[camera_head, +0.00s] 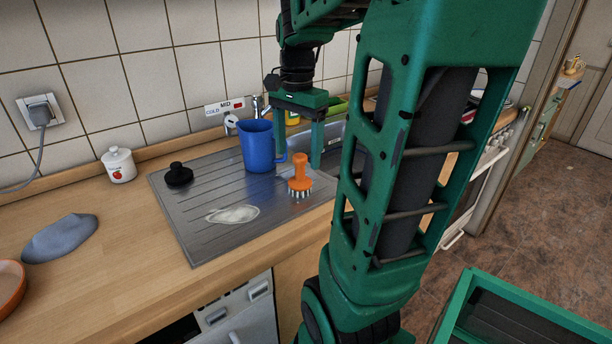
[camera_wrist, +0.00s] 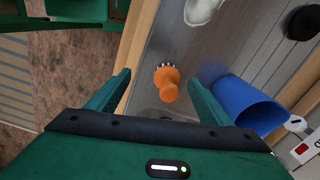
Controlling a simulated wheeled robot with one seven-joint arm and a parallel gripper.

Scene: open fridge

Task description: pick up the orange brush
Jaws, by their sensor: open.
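The orange brush (camera_head: 299,174) stands upright, bristles down, on the metal draining board (camera_head: 196,232), near its front right part. In the wrist view the brush (camera_wrist: 167,83) shows from above, between my two fingers and beyond their tips. My gripper (camera_head: 299,160) is open and empty, pointing down above and behind the brush. It also shows in the wrist view (camera_wrist: 158,84), with its fingers wide apart on either side. I see no contact between the fingers and the brush.
A blue jug (camera_head: 257,147) stands just left of the brush, close to one finger. A black stopper (camera_head: 178,175) and a whitish flat object (camera_head: 233,214) lie on the draining board. A white jar (camera_head: 118,165) stands farther left.

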